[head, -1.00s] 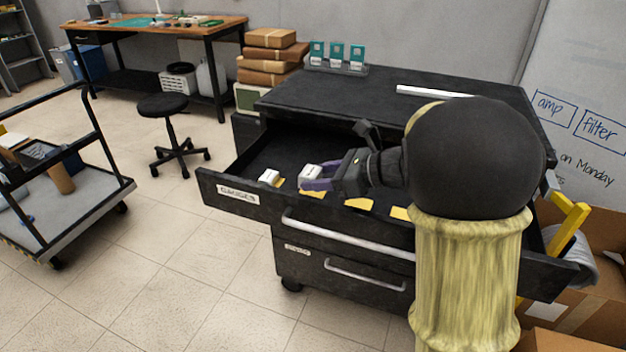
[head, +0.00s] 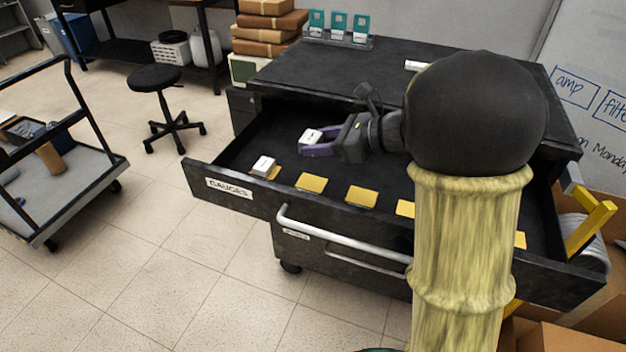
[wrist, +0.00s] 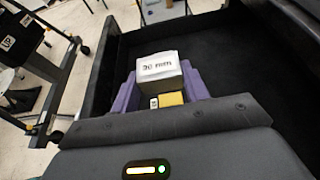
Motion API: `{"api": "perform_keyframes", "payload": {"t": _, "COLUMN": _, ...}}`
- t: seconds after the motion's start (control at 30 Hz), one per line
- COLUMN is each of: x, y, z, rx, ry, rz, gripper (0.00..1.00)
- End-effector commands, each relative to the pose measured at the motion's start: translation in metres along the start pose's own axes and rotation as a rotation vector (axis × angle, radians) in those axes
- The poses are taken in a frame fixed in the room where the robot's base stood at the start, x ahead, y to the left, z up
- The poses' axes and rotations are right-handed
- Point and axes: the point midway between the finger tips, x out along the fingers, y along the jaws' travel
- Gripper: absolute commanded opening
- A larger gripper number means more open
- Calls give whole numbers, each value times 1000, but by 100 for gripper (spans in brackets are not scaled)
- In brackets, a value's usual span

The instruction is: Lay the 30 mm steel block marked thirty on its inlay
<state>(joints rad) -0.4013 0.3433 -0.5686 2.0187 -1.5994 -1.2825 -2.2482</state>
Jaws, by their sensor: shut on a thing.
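A white-topped block (head: 311,136) with dark print is held between the purple fingers of my gripper (head: 319,145). In the wrist view the block (wrist: 160,66) shows a label with "30" and a smaller word that I cannot read surely. My gripper (wrist: 160,86) is shut on its sides. In the head view the block is over the open drawer, behind the row of yellow inlays. A bare yellow inlay (head: 312,182) lies in front of it. The block's underside is hidden, so its height above the drawer floor is unclear.
Another white block (head: 263,166) stands at the drawer's left front, by a yellow patch. More bare yellow inlays (head: 361,196) run to the right along the front of the drawer (head: 225,187). The cabinet top (head: 400,70) overhangs behind; the drawer's rear floor is clear.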

Motion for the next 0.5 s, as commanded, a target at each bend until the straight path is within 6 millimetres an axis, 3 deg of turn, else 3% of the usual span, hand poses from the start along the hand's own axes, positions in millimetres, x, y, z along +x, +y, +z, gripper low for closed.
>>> {"api": "perform_keyframes", "payload": {"t": 0.3, "x": 20, "y": 0, "z": -48, "rx": 4, "ry": 2, "rz": 1, "gripper": 19}}
{"api": "perform_keyframes", "payload": {"t": 0.5, "x": 24, "y": 0, "z": -56, "rx": 0, "ry": -1, "rz": 1, "gripper": 19}}
